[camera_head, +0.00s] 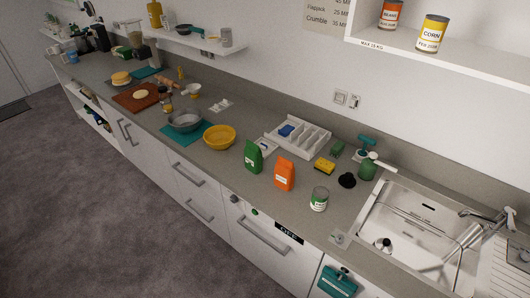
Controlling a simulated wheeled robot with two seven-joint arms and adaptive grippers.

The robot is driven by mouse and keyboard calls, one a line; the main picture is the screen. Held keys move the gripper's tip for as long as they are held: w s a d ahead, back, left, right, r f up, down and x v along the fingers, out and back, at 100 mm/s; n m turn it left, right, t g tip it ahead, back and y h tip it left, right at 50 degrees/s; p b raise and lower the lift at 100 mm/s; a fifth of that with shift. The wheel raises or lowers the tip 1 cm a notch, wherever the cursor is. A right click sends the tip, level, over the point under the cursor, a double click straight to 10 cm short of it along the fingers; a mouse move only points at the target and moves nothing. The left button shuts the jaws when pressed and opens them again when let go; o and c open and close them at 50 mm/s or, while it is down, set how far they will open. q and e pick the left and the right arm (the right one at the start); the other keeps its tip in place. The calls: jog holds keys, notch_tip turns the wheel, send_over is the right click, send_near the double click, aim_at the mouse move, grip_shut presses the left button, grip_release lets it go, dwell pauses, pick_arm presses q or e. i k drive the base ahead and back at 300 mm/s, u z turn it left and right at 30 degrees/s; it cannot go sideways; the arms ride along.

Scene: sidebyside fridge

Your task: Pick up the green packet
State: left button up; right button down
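The green packet (253,156) stands upright on the grey countertop, near the middle of the head view. An orange packet (285,173) stands just to its right, close beside it. The yellow bowl (219,137) is to its left. Neither of my grippers shows in the head view.
The sink (416,225) is at the right. Shelves (460,62) overhang the counter. The floor (90,200) in front is clear.

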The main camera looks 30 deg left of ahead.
aim_at(253, 155)
jog(key=u, duration=0.45)
jog(key=i, duration=0.55)
jog(key=u, duration=0.1)
jog(key=k, duration=1.25)
jog(key=u, duration=0.25)
jog(key=i, duration=0.55)
jog(key=u, duration=0.7)
jog(key=i, duration=0.75)
jog(key=z, duration=0.65)
jog(key=i, duration=0.55)
jog(key=z, duration=0.55)
